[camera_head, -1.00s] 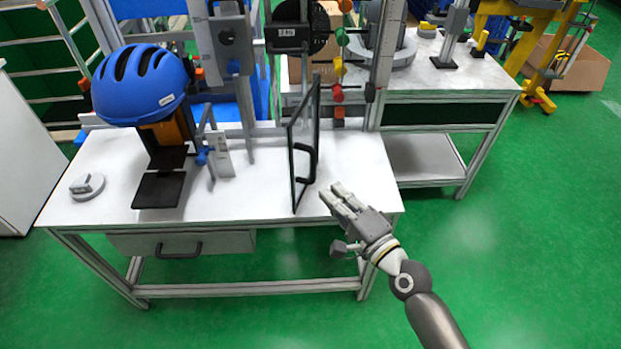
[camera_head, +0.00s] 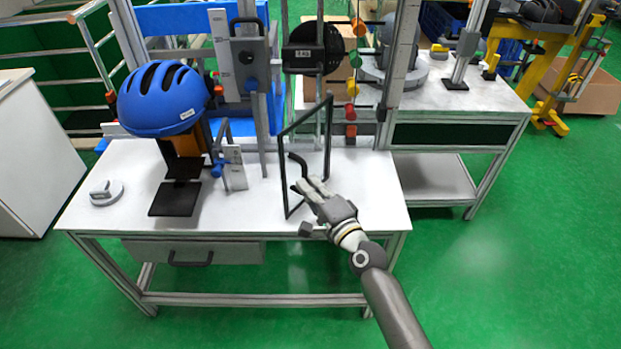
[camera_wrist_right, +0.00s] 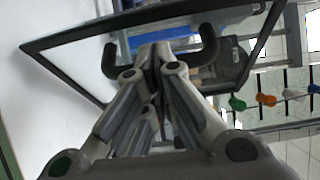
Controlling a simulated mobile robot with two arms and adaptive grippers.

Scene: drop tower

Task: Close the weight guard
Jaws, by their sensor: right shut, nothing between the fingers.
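The weight guard is a clear panel in a black frame (camera_head: 329,135), standing ajar over the front of the white table and angled toward me. Its black bar handle (camera_head: 297,161) is on the panel's face; the handle also shows in the right wrist view (camera_wrist_right: 210,45). My right gripper (camera_head: 308,187) is shut and empty, with its fingertips at the lower part of the handle. In the wrist view the closed fingertips (camera_wrist_right: 157,62) lie between the handle's two ends; I cannot tell whether they touch. My left gripper is not in view.
A black weight (camera_head: 313,47) hangs on the tower behind the guard. The white tabletop (camera_head: 368,190) is clear on the right.

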